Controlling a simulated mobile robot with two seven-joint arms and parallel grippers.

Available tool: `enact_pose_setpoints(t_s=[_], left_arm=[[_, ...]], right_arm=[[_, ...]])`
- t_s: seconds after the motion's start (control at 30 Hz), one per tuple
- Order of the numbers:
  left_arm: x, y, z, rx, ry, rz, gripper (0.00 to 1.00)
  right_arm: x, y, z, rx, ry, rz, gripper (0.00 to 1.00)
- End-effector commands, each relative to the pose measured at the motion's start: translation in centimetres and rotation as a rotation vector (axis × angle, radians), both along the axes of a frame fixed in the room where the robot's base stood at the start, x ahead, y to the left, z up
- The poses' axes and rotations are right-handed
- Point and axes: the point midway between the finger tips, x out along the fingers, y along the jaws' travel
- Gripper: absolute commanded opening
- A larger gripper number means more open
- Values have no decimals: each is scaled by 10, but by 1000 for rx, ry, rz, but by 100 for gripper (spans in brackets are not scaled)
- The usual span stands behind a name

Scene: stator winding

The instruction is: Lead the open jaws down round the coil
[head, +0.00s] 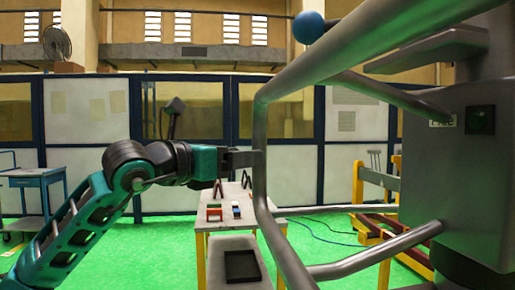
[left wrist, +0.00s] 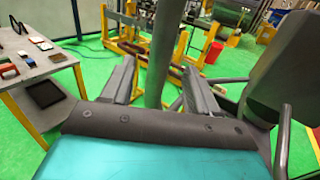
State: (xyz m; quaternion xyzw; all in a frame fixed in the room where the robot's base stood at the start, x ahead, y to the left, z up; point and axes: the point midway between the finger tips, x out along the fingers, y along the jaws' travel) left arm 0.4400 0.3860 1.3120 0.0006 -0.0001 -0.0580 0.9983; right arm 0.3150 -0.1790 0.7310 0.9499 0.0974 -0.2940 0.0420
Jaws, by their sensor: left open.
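My left gripper (head: 256,158) reaches in from the left at the height of a grey bent-tube frame (head: 260,185). In the left wrist view my left gripper (left wrist: 158,67) is open, its two fingers well apart. A thick grey upright tube (left wrist: 157,55) shows between the fingers; whether it is inside the jaws or beyond them I cannot tell. I cannot single out the coil with certainty. Small black upright frames (head: 218,188) stand on a light table (head: 200,222), which lies below and beyond the gripper. My right gripper is not in view.
A yellow stand (head: 358,190) is behind the tubes. Green floor is free at left, near a blue cart (head: 40,180).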

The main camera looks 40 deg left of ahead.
Motion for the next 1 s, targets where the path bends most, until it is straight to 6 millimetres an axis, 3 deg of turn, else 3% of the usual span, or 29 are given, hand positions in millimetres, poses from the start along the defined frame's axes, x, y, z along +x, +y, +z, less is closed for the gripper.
enact_pose_setpoints(t_s=[0.2,0.4,0.93,1.0], left_arm=[[30,-3,3,2,3,0,60],[46,-5,3,-2,0,-1,60],[56,-7,0,-1,-1,-1,60],[56,-7,0,-1,-1,-1,54]], right_arm=[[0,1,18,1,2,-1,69],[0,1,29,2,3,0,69],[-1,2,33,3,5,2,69],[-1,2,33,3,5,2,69]])
